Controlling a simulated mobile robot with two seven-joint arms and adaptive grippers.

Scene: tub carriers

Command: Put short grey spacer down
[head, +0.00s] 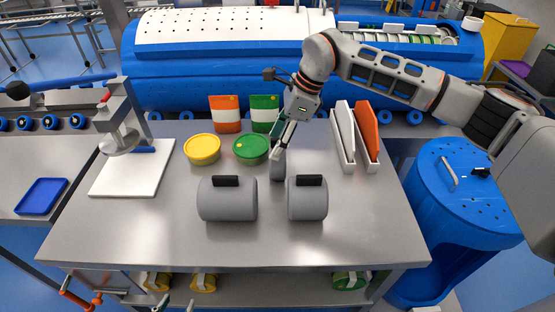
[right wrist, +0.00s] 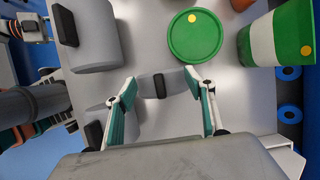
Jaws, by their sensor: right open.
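The short grey spacer (head: 277,168) is a narrow grey piece on the steel table, behind the gap between two larger grey cylinders. In the right wrist view the spacer (right wrist: 180,82) shows its black handle and lies between the fingertips. My right gripper (head: 281,140) points down at it in the head view, partly covering it. The right wrist view shows my right gripper (right wrist: 161,84) open, fingers apart on both sides; I cannot tell whether either touches. What seem to be the fingertips of my left gripper (head: 176,304) show apart at the bottom edge, away from the spacer.
Two larger grey cylinders (head: 227,203) (head: 307,204) with black handles stand in front. A white rack (head: 348,168) holds white and orange panels at right. The front table strip is clear.

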